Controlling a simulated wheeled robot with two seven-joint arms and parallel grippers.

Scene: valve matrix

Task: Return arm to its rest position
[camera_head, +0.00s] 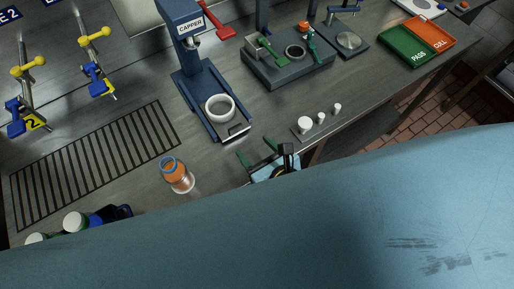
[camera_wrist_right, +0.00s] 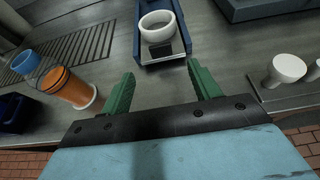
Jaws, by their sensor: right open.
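My right gripper (camera_head: 259,157) shows at the lower middle of the head view, at the table's front edge. In the right wrist view its two green fingers (camera_wrist_right: 160,85) stand wide apart with nothing between them. The blue capper (camera_head: 204,80) with its white ring (camera_head: 220,107) lies just beyond the fingertips, apart from them. A large blue part of my own arm fills the bottom of the head view. My left gripper does not show.
Valves with yellow handles (camera_head: 95,37) are at the back left. Green and orange trays (camera_head: 405,45) lie at the right.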

